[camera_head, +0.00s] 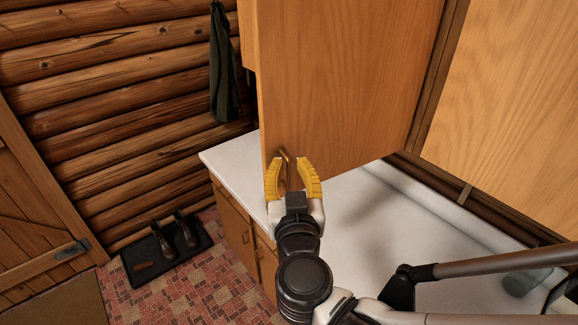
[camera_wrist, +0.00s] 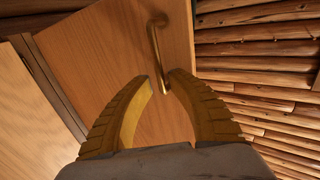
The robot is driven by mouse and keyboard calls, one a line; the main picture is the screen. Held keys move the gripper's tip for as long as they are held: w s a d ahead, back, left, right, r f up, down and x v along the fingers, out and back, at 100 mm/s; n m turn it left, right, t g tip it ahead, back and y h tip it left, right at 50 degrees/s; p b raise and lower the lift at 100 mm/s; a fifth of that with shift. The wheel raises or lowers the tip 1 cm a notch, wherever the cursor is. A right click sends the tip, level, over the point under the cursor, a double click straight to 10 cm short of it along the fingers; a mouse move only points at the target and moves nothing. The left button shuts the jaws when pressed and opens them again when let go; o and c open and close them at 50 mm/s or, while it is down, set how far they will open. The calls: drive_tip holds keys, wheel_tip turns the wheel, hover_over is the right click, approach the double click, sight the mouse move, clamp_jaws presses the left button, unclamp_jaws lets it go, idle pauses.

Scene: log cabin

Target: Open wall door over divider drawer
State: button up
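The wooden wall door (camera_head: 345,75) stands swung out at an angle from the cabinet front. Its brass bar handle (camera_head: 284,160) is near the lower left edge of the panel. The handle also shows in the wrist view (camera_wrist: 154,45), running down towards the fingers. My gripper (camera_head: 290,165) is at the handle, with its yellow fingers apart on either side of the lower end. In the wrist view, a gap shows between the fingertips (camera_wrist: 160,84). I cannot tell whether a finger touches the handle. The divider drawer cannot be made out.
A white countertop (camera_head: 365,235) lies below, with wooden base cabinets (camera_head: 235,222) under it. Another wall cabinet panel (camera_head: 505,100) is at right. A grey cylinder (camera_head: 520,285) is on the counter. A dark garment (camera_head: 223,65) hangs on the log wall; boots (camera_head: 186,230) stand on a mat.

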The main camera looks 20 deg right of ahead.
drive_tip(key=shift+r, duration=0.1)
idle(0.3)
approach(289, 110)
drive_tip(key=x, duration=0.5)
drive_tip(key=shift+w, duration=0.15)
